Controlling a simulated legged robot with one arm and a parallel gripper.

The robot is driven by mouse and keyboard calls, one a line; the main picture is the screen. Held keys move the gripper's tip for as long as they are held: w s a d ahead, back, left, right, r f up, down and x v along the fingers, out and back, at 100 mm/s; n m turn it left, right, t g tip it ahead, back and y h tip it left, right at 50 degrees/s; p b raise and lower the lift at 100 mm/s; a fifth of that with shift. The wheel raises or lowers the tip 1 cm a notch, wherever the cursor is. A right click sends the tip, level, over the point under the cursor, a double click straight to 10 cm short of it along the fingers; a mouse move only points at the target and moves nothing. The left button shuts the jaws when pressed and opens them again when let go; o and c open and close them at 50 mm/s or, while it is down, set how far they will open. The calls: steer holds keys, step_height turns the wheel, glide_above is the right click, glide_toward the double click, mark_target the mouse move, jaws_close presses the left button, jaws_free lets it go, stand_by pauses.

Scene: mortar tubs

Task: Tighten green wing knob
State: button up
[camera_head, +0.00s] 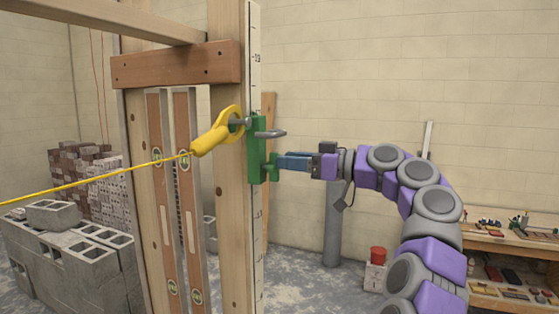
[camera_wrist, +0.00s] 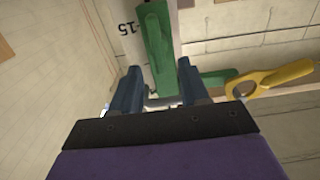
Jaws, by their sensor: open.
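The green wing knob (camera_head: 272,169) sticks out from the right side of a green clamp (camera_head: 255,146) on the upright wooden post. My gripper (camera_head: 279,163) reaches in from the right, with its blue fingertips at the knob. The green clamp also shows in the wrist view (camera_wrist: 207,81), right of the fingers.
A yellow ring (camera_head: 231,117) with a taut yellow line hangs at the clamp, beside a grey metal bar (camera_head: 270,134). A measuring strip (camera_head: 257,215) runs along the post (camera_head: 228,185). Grey blocks (camera_head: 70,250) stand left, a shelf with tools (camera_head: 505,245) right.

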mark_target(271, 167)
steer(key=shift+x, duration=1.6)
steer(key=shift+c, duration=0.4)
jaws_close()
